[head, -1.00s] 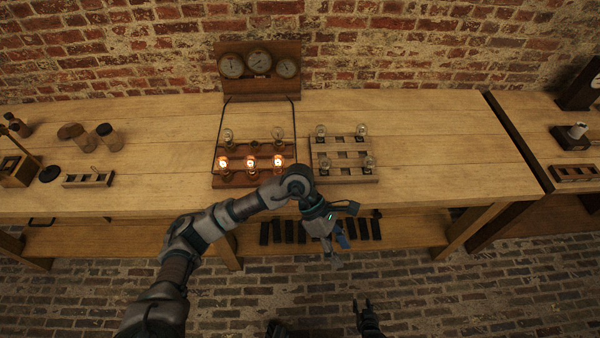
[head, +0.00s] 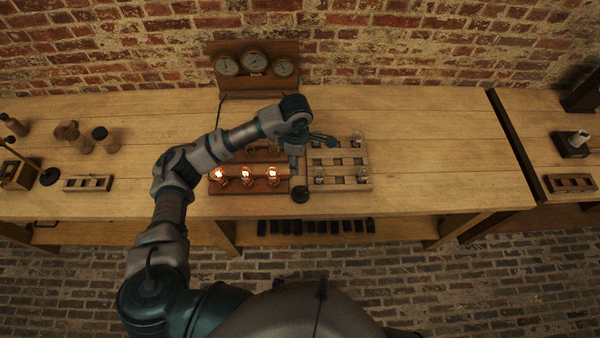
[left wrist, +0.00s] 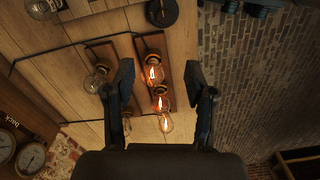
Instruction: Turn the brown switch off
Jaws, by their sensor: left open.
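A small dark round piece with a knob (head: 300,194), probably the switch, sits on the bench at the front right corner of the brown lamp board (head: 222,188). It also shows at the top of the left wrist view (left wrist: 162,12); its on or off position cannot be told. The board's front row of bulbs (head: 246,175) glows orange. My left gripper (head: 311,153) hangs above the bench between the brown board and the pale tray. In the left wrist view its fingers (left wrist: 160,78) are spread and empty, with lit bulbs seen between them. My right gripper is not in view.
A pale slotted tray (head: 342,178) with unlit bulbs stands right of the board. A gauge panel (head: 253,62) stands behind. Jars (head: 105,140) and a small rack (head: 88,184) are on the left. The bench right of the tray is clear.

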